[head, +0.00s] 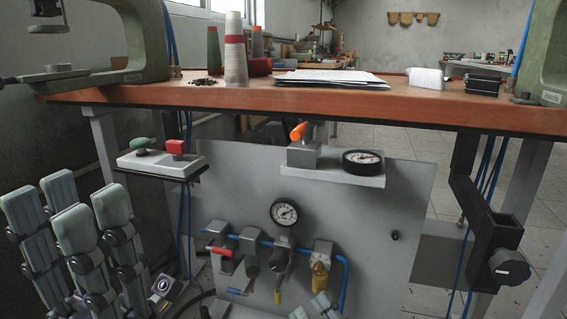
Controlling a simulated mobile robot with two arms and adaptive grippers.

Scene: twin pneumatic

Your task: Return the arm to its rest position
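My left gripper (68,214) is at the lower left of the head view. Its grey-green padded fingers point up and stand apart, with nothing between them. It is in front of and below the small shelf with the green and red buttons. Only the fingertips of my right gripper (311,307) show at the bottom edge, in front of the lower panel. The rest of that gripper is cut off, so I cannot tell how far it is open.
The grey panel (385,245) carries a gauge (284,212), valves and blue tubing. Small shelves with a red button (175,147), an orange lever (299,131) and a dial (362,160) jut out. An orange-brown tabletop (300,98) with spools and papers is above.

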